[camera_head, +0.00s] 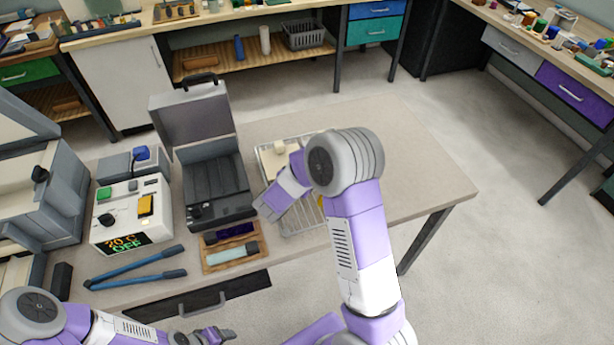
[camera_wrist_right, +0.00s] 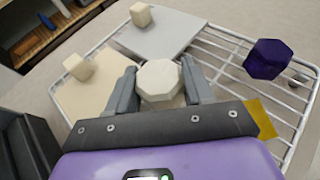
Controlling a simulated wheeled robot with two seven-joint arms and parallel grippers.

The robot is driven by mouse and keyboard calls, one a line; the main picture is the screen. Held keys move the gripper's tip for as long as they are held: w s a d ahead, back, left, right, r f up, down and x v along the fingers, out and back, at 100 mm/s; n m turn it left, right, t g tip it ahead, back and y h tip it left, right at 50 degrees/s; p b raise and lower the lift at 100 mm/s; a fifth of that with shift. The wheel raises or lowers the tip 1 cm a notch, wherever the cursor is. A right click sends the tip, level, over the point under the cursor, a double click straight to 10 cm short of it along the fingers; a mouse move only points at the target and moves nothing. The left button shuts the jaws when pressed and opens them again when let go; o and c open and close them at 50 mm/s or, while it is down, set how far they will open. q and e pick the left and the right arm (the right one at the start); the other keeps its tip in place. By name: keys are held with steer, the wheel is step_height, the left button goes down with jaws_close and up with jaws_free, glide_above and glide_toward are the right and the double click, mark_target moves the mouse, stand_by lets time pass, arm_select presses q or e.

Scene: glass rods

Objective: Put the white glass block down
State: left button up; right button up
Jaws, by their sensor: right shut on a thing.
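The white glass block (camera_wrist_right: 159,80) is a faceted, off-white piece between the fingers of my right gripper (camera_wrist_right: 158,88) in the wrist view. The gripper is shut on it over the wire rack (camera_wrist_right: 215,62); I cannot tell whether the block touches what lies below. In the head view my right gripper (camera_head: 266,208) is at the left side of the wire rack (camera_head: 300,230), and the held block is hidden. My left gripper (camera_head: 215,335) is low at the bottom edge, away from the rack; its jaw opening is unclear.
On the rack are a beige plate (camera_wrist_right: 97,97) and a grey plate (camera_wrist_right: 172,36), with cream blocks (camera_wrist_right: 77,65) (camera_wrist_right: 141,14). A dark purple block (camera_wrist_right: 267,58) sits at the right. An open grey case (camera_head: 215,180) stands left of the rack. The table's right side is clear.

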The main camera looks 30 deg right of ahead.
steer(key=shift+f, duration=1.15)
steer(key=shift+f+b, duration=0.2)
steer(key=shift+b, duration=0.15)
steer(key=o, duration=1.1)
steer(key=shift+o, duration=0.2)
steer(key=shift+r, duration=0.1)
